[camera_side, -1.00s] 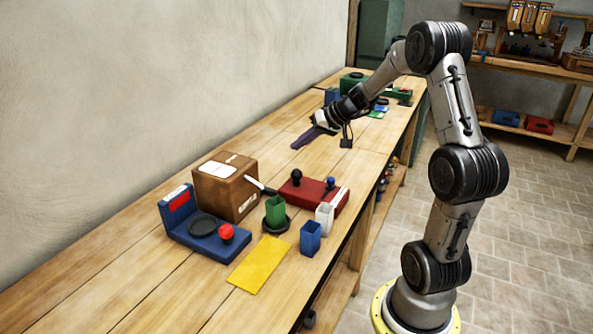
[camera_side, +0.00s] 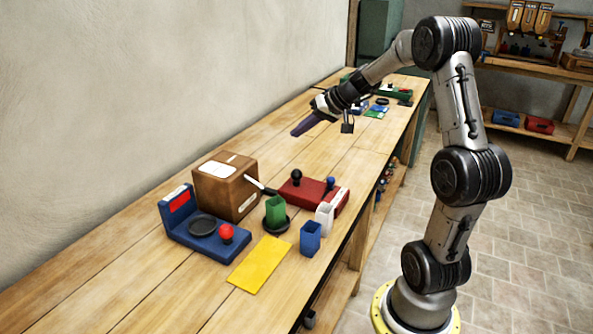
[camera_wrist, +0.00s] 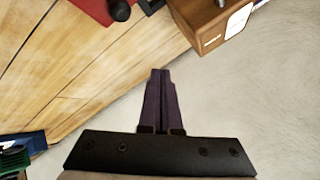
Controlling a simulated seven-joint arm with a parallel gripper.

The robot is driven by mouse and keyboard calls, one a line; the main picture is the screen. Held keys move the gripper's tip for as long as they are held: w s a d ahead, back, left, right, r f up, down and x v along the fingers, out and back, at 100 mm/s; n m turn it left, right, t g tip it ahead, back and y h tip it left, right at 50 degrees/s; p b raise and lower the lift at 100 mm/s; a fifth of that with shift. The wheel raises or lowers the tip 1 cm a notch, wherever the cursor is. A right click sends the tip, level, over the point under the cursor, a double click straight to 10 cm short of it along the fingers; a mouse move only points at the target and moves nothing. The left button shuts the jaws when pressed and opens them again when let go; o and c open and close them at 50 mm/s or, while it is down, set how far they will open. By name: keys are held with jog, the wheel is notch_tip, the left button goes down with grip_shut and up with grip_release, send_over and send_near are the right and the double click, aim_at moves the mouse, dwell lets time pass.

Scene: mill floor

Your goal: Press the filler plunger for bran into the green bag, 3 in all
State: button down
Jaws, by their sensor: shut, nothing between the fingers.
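The green bag (camera_side: 275,209) stands upright on a dark round plate (camera_side: 277,226), in front of the red filler base (camera_side: 314,194). Two plungers rise from that base, one with a black knob (camera_side: 296,176) and one with a blue knob (camera_side: 330,183). I cannot read which is for bran. My gripper (camera_side: 296,133) is shut and empty, in the air behind and above the filler. In the wrist view my gripper (camera_wrist: 160,73) shows its fingers together. The red base (camera_wrist: 92,10) and a black knob (camera_wrist: 119,10) show at that view's top edge.
A brown box (camera_side: 226,188) with a spout stands left of the filler. A blue scale (camera_side: 205,235) with a red button is at the left. A white bag (camera_side: 324,217), a blue bag (camera_side: 310,238) and a yellow mat (camera_side: 260,264) are nearer.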

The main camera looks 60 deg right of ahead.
aim_at(295, 170)
jog(key=shift+f, duration=4.45)
jog(key=shift+f, duration=0.15)
jog(key=shift+f, duration=0.25)
jog(key=shift+f, duration=1.05)
jog(key=shift+r, duration=1.4)
jog(key=shift+r, duration=2.55)
